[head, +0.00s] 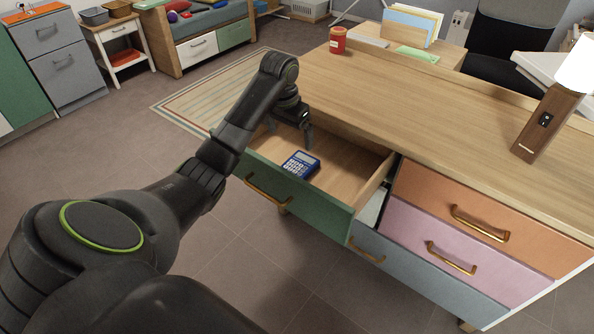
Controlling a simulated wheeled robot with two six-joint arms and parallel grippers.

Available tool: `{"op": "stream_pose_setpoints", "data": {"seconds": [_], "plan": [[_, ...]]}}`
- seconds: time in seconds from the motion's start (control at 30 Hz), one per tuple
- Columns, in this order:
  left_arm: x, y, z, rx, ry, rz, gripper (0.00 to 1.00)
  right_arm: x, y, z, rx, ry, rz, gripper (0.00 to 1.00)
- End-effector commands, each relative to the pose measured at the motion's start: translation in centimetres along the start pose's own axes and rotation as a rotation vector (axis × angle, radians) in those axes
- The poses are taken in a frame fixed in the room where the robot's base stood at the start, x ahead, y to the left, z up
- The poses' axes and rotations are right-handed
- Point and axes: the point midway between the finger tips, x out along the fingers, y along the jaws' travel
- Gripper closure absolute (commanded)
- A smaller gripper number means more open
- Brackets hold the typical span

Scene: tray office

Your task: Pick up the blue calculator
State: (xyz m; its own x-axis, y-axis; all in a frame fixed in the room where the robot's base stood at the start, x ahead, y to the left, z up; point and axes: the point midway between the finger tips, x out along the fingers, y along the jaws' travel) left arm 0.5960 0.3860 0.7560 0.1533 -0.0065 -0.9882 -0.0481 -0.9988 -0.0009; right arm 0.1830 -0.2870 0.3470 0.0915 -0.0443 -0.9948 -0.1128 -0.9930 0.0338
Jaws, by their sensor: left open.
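The blue calculator (301,165) lies in the open green drawer (290,193), near the drawer's front panel, with its keys and pale display facing up. My left gripper (290,134) points down over the back left part of the drawer, behind the calculator in the picture. The gripper is open and apart from the calculator. My right gripper is not in view.
The wooden desk top (420,100) overhangs the drawer's back. A red can (338,40) stands at its far left edge and a wooden lamp (545,122) at the right. Closed orange (480,205) and pink (440,235) drawers are to the right. The floor at left is clear.

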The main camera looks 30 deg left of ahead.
Motion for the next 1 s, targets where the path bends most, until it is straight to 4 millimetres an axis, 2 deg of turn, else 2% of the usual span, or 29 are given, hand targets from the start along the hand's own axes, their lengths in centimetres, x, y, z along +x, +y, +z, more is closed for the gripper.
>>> {"op": "stream_pose_setpoints", "data": {"seconds": [0.03, 0.1, 0.4, 0.77, 1.0], "plan": [[1.4, 0.1, 0.2, -0.002, -0.005, 0.002, 0.00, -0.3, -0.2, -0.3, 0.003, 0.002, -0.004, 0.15], [2.7, 0.1, 0.2, -0.001, -0.005, 0.003, 0.00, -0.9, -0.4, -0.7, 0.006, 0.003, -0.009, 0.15], [7.5, 0.1, 0.1, -0.001, -0.004, 0.001, 0.00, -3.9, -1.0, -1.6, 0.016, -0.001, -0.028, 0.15], [9.6, 0.1, 0.1, 0.000, -0.002, 0.001, 0.00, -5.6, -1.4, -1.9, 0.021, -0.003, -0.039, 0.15], [12.1, 0.4, 0.2, 0.000, -0.003, 0.002, 0.00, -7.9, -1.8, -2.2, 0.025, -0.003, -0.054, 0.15]]}}
